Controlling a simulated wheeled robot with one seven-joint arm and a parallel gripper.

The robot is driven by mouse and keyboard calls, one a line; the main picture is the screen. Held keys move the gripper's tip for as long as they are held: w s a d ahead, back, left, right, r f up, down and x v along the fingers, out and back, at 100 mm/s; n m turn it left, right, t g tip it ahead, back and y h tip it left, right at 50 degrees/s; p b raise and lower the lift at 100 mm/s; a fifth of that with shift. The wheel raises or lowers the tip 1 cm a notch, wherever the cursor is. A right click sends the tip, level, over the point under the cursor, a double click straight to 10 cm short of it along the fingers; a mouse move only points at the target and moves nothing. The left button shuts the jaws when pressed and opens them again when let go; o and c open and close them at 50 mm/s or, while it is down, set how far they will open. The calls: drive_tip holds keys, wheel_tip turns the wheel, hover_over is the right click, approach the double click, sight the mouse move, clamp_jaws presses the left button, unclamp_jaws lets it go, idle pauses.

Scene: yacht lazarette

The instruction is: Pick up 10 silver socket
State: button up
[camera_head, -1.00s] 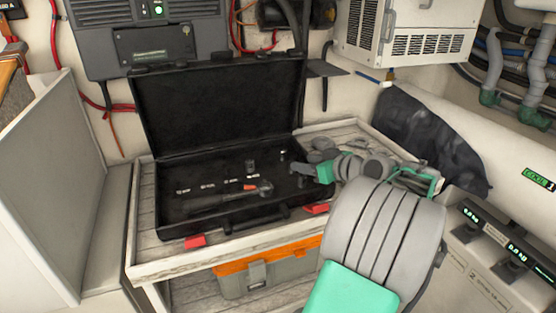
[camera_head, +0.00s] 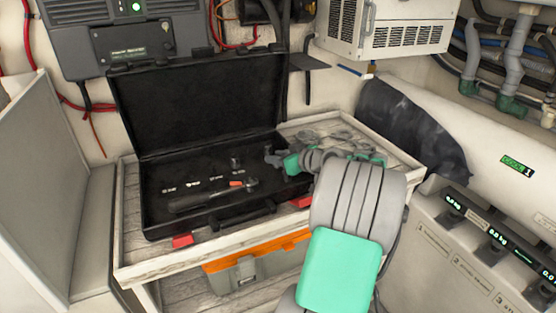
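An open black tool case (camera_head: 150,222) sits on the wooden bench, lid raised at the back. A small dark grey socket (camera_head: 235,162) stands upright in the case near the back, beside a row of small white labels. I cannot read its size. My gripper (camera_head: 270,156) reaches in from the right, low over the case's back right corner. The small silver socket seen there earlier is now hidden at or behind the fingertips. The fingers are too small to tell whether they are open or shut, or hold anything.
A ratchet (camera_head: 215,196) with a red-orange mark lies across the case's front. The raised lid (camera_head: 195,105) stands behind the sockets. A grey and orange toolbox (camera_head: 255,268) is under the wooden bench (camera_head: 180,262). A coiled hose or rope (camera_head: 335,138) lies right of the case.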

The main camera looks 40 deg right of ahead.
clamp_jaws()
idle(0.4)
